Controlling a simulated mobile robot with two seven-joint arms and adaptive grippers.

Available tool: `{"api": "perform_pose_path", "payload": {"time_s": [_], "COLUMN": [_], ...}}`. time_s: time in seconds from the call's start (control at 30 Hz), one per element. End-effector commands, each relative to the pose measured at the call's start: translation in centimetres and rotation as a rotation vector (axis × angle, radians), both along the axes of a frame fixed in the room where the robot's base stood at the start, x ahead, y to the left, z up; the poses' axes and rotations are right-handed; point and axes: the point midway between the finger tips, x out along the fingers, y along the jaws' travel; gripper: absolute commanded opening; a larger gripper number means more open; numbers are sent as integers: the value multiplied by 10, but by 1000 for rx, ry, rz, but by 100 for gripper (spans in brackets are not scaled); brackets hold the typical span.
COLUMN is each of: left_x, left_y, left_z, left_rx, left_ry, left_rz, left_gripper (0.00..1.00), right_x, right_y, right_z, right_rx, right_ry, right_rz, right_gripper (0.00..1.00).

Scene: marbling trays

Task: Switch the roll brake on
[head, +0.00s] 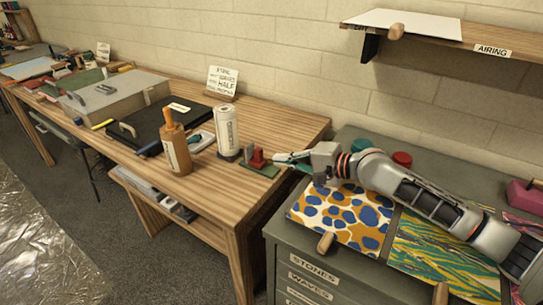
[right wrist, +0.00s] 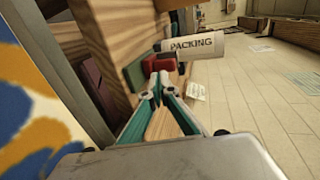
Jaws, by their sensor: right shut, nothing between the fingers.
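A small red block-shaped device (head: 257,157) on a green base (head: 262,171), probably the roll brake, sits at the right end of the wooden table. It stands beside an upright white roll (head: 228,133). In the right wrist view the red part (right wrist: 157,64) is just beyond my fingertips, and the roll (right wrist: 193,46) reads PACKING. I cannot tell the brake's setting. My right gripper (head: 277,160) is shut and empty, its teal fingers pointing at the red part from the right. It also shows in the right wrist view (right wrist: 156,82). Whether it touches is unclear. My left gripper is out of view.
A brown bottle (head: 175,149) with an orange top stands left of the roll, near a black tray (head: 138,127). Below my right arm, a grey cabinet (head: 283,232) carries marbled sheets (head: 342,213). A shelf (head: 470,38) hangs above.

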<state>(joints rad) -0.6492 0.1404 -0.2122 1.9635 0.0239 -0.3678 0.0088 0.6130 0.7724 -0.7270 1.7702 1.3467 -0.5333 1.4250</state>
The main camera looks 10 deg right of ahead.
Motion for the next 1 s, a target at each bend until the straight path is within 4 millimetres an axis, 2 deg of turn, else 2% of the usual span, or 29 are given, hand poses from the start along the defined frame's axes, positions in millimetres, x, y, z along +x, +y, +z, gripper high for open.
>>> {"api": "perform_pose_path", "payload": {"time_s": [0.1, 0.27, 0.7, 0.83, 1.0], "left_x": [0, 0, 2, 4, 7], "left_y": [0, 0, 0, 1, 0], "left_z": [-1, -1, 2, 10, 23], "left_rx": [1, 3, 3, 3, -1], "left_ry": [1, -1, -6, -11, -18], "left_rz": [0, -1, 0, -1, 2], "left_gripper": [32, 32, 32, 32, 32], "right_x": [13, 23, 26, 34, 52], "right_y": [14, 22, 26, 33, 52], "right_z": [1, 0, 1, 5, 6], "right_rx": [2, 0, 0, 3, 4], "right_ry": [-1, 0, 0, -1, -1], "right_rz": [1, -1, 0, -2, -1], "right_gripper": [0, 0, 0, 0, 0]}}
